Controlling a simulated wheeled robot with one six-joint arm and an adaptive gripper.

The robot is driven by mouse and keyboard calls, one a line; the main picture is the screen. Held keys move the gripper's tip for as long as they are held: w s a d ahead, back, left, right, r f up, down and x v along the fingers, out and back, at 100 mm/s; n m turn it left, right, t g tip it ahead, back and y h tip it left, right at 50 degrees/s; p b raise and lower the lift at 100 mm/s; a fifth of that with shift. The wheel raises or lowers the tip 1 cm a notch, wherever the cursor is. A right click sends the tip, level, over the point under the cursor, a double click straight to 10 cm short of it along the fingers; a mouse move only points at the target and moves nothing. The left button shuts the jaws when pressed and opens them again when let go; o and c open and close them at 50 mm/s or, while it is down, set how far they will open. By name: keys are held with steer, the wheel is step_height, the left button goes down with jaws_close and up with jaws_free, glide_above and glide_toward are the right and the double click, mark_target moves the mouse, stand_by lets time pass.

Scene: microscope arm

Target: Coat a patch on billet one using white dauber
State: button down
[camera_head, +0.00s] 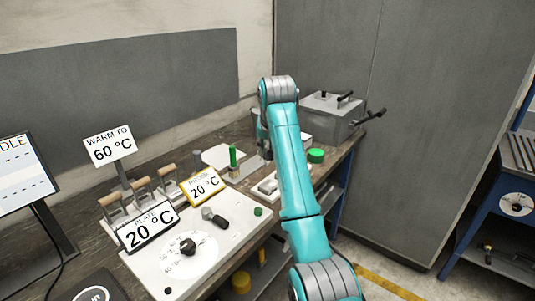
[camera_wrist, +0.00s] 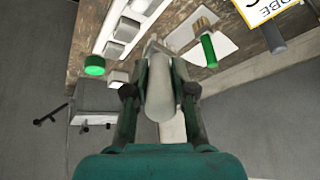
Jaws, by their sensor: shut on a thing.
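My gripper (camera_wrist: 159,70) is shut on the white dauber (camera_wrist: 160,98), a pale cylinder with a rounded near end. Its far tip is hard to make out in the wrist view. Small grey billets (camera_wrist: 130,30) sit in a row on a white tray at the upper left of that view, beyond the fingers. I cannot tell which is billet one. In the head view the billets (camera_head: 268,185) lie on the bench left of my arm. My gripper (camera_head: 264,143) is further back there, and my arm hides much of it and the dauber.
A green round cap (camera_head: 316,155) and a grey lidded box (camera_head: 331,115) are at the bench's right. A hot-plate panel (camera_head: 190,250) with a knob and temperature signs (camera_head: 150,230) is at front left.

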steer(key=shift+s+r+n+y, duration=0.25)
steer(key=shift+r+n+y, duration=0.05)
steer(key=shift+r+y, duration=0.55)
steer(key=shift+f, duration=2.45)
